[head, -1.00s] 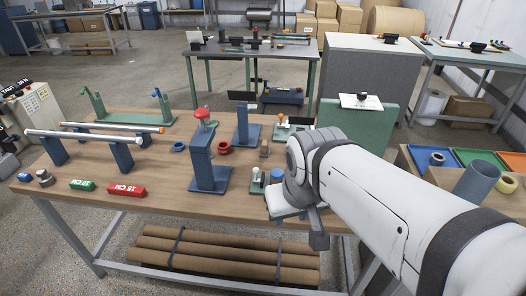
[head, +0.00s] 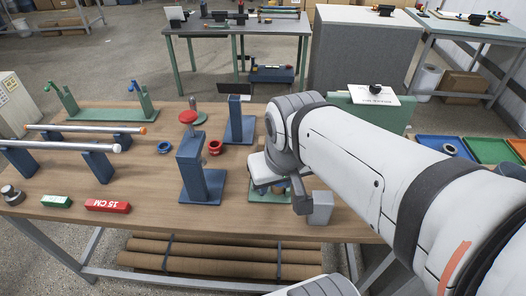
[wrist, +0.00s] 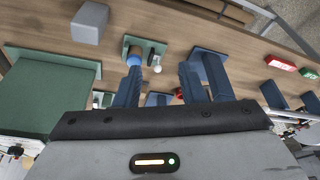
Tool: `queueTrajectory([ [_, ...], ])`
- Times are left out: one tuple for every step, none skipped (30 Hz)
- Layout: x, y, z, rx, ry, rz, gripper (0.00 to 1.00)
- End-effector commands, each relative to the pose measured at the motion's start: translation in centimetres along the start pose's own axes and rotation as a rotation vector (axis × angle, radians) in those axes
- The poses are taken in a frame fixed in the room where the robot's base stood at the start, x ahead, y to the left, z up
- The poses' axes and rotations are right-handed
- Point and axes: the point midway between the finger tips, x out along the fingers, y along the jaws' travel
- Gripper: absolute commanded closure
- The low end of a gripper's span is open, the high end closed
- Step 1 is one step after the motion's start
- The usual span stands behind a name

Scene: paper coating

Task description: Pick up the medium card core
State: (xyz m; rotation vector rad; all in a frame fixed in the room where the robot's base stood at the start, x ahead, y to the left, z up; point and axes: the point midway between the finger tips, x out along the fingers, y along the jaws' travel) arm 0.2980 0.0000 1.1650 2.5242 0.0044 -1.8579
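I cannot tell which thing is the medium card core. A blue ring (head: 164,147) and a red ring (head: 214,148) lie on the wooden table (head: 140,180), left of my arm. Another ring (head: 450,149) is in the blue tray at the right. My gripper (wrist: 161,78) is open in the wrist view, its two dark blue fingers apart with nothing held. A green-based fixture with a blue cylinder (wrist: 134,57) and a white knob (wrist: 157,69) shows by the left fingertip. In the head view my arm hides much of that area.
A blue upright stand (head: 196,165) with a red knob is left of my arm. A grey block (head: 318,207) is near the front edge and a green box (head: 380,112) behind my arm. Rods on blue supports (head: 95,160) fill the left. Bare tabletop lies at front centre.

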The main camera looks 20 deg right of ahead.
Motion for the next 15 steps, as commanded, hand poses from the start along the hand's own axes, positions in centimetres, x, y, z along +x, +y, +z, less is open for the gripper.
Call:
queueTrajectory([
  [0.0,0.0,0.0,0.0,0.0,0.0,0.64],
  [0.0,0.0,0.0,0.0,0.0,0.0,0.64],
  [0.0,0.0,0.0,0.0,0.0,0.0,0.64],
  [0.0,0.0,0.0,0.0,0.0,0.0,0.64],
  [0.0,0.0,0.0,0.0,0.0,0.0,0.62],
  [0.0,0.0,0.0,0.002,-0.001,0.0,0.59],
  [0.1,0.0,-0.1,0.007,-0.003,-0.001,0.56],
  [0.1,0.1,-0.2,0.016,-0.006,-0.002,0.54],
  [0.3,0.1,-0.5,0.035,-0.013,-0.004,0.51],
  [0.5,0.2,-0.7,0.055,-0.021,-0.007,0.48],
  [0.7,0.3,-1.1,0.083,-0.031,-0.011,0.46],
  [1.1,0.4,-1.6,0.119,-0.049,-0.018,0.46],
  [1.5,0.6,-2.1,0.16,-0.063,-0.023,0.46],
  [1.9,0.8,-2.7,0.206,-0.08,-0.028,0.46],
  [2.6,1.2,-3.5,0.277,-0.105,-0.035,0.46],
])
